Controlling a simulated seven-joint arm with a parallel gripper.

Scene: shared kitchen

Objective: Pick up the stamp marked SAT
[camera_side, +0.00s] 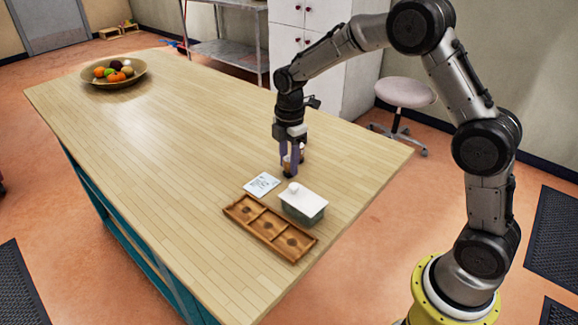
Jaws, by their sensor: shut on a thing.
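My gripper (290,168) points straight down over the wooden table, behind the white card. Its fingers are shut on a small stamp with a light wooden part (287,164), largely hidden by the fingers. Another small wooden-topped piece (301,152) shows just to the right of the fingers; it looks like a second stamp. No marking can be read at this size, so I cannot tell which stamp is marked SAT. I cannot tell whether the held stamp touches the table.
A white card with dark print (262,185) lies in front of my gripper. A grey-green box with a white knobbed lid (303,199) and a wooden tray with three compartments (241,219) stand nearer. A fruit bowl (140,72) sits far left. The table's middle (190,130) is clear.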

